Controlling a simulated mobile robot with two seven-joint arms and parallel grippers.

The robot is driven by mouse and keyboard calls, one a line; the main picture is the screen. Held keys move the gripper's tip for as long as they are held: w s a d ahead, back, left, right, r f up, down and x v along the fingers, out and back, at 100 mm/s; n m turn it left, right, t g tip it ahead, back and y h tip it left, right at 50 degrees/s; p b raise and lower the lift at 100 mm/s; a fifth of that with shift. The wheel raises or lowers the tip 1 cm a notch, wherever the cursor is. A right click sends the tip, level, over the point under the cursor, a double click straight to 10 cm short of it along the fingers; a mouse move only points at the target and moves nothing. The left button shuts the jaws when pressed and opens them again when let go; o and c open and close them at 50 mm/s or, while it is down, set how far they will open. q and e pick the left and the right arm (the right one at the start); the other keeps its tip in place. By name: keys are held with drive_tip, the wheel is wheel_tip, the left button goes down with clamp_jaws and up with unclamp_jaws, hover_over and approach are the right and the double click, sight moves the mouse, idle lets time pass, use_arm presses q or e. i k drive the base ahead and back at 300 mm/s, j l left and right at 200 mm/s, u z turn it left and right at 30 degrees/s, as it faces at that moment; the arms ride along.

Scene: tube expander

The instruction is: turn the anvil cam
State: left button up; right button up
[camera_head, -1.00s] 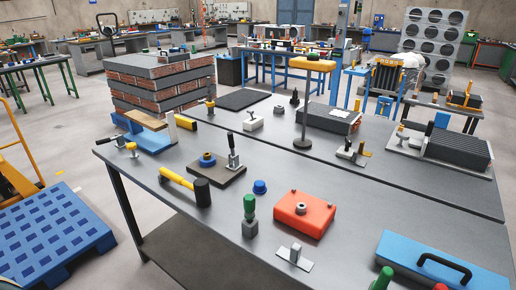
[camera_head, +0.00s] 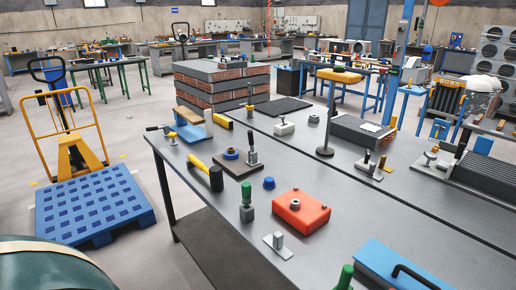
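Neither gripper shows in the head view. I cannot tell for sure which part is the anvil cam. On the grey bench (camera_head: 355,225) stands a red block (camera_head: 310,212) with a round grey fitting on top. In front of it lies a grey plate with an upright block (camera_head: 278,243). To its left stands a green-handled tool (camera_head: 247,200). Behind is a dark base plate (camera_head: 232,169) carrying a blue ring (camera_head: 231,153) and an upright lever (camera_head: 252,150). A small blue cap (camera_head: 269,183) sits on the bench beside it.
A hammer (camera_head: 215,178) lies at the bench's left edge. A blue case (camera_head: 385,262) and a green handle (camera_head: 345,277) are at its front. A blue pallet (camera_head: 90,205) and yellow pallet truck (camera_head: 75,155) stand left. A large dark green rounded thing (camera_head: 45,268) fills the lower left.

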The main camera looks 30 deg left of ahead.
sight(250, 137)
drive_tip(key=l+u, duration=0.25)
drive_tip(key=l, duration=0.25)
drive_tip(key=k+l+u, duration=0.2)
drive_tip(key=l, duration=0.3)
drive_tip(key=l+u, duration=0.35)
drive_tip(key=l, duration=0.15)
drive_tip(key=l+u, duration=0.3)
drive_tip(key=l, duration=0.25)
drive_tip(key=l+u, duration=0.8)
drive_tip(key=k+u, duration=0.2)
drive_tip(key=k, duration=0.45)
drive_tip(key=i+j+u, duration=0.1)
drive_tip(key=u, duration=0.25)
drive_tip(key=i+u, duration=0.15)
drive_tip(key=u, duration=0.2)
drive_tip(key=i+u, duration=0.15)
drive_tip(key=u, duration=0.2)
drive_tip(key=i+j+z, duration=0.1)
drive_tip(key=i, duration=3.1)
